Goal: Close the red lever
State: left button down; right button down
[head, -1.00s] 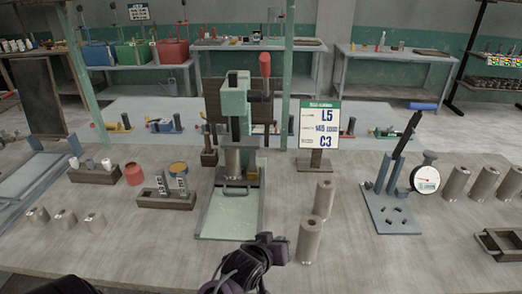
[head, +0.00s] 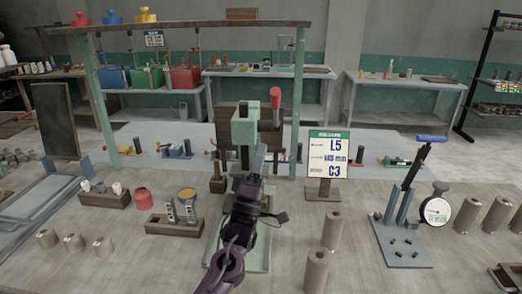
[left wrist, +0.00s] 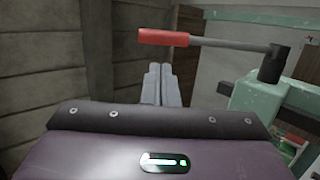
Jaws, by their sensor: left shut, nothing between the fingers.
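The red lever (head: 275,98) stands upright on the right side of the green press (head: 246,130) in the head view. In the left wrist view its red grip (left wrist: 163,38) lies across the top, on a dark rod that runs right to the pivot on the green press body (left wrist: 262,95). My left gripper (head: 261,152) is shut and empty, in front of the press and below the red grip in the head view. Its fingertips (left wrist: 160,72) show just below the red grip in the left wrist view; I cannot tell whether they touch it. My right gripper is not in view.
A sign (head: 328,158) stands right of the press. Metal cylinders (head: 317,270) stand at the front right. A blue-grey lever fixture (head: 402,235) and a dial gauge (head: 436,210) are farther right. A block with upright pieces (head: 174,225) is to the left.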

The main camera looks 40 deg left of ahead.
aim_at(275, 103)
pick_arm(q)
jog(key=shift+y, duration=0.3)
jog(key=p+x, duration=0.5)
jog(key=x, duration=0.5)
jog(key=shift+w+r, duration=0.25)
jog(key=shift+w, duration=0.05)
